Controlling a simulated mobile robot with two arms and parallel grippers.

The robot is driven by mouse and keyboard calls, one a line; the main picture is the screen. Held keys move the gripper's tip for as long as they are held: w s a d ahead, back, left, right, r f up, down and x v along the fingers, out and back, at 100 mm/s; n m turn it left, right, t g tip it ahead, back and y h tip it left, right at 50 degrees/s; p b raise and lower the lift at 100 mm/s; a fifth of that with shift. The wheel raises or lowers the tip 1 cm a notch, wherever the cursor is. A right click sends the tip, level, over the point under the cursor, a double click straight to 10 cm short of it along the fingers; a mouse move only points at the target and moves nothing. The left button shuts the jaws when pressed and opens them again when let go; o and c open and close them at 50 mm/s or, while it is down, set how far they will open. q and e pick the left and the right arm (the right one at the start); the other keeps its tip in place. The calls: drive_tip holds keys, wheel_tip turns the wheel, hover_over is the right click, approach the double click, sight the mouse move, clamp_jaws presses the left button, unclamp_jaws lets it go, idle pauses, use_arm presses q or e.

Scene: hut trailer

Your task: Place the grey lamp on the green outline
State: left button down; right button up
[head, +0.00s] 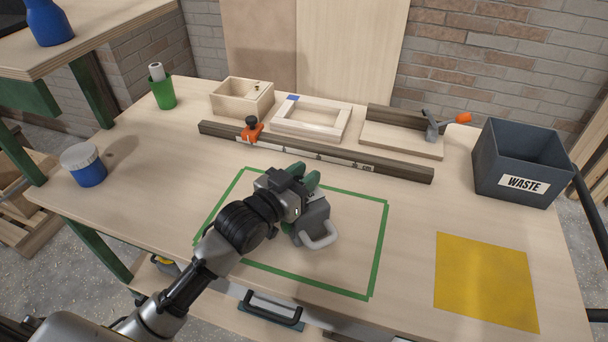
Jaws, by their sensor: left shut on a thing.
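The green outline (383,246) is a taped rectangle on the wooden workbench. The grey lamp (313,224), with a pale loop handle at its front, is inside the outline, a little right of its centre. My left gripper (304,180) is shut on the lamp from above and behind, and hides part of it. Whether the lamp's base touches the bench I cannot tell. My right gripper is not in view.
A long dark wooden bar (320,152) lies behind the outline, with a wooden frame (312,118) and a small box (241,97) beyond. A yellow mat (486,281) and a WASTE bin (520,165) are on the right. A blue-and-white tub (84,165) stands at left.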

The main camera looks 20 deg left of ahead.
use_arm(q)
drive_tip(key=c, duration=0.8)
unclamp_jaws()
drive_tip(key=shift+c, duration=0.2)
drive_tip(key=shift+r, duration=0.1)
drive_tip(key=v, duration=1.2)
drive_tip(key=shift+b, duration=0.4)
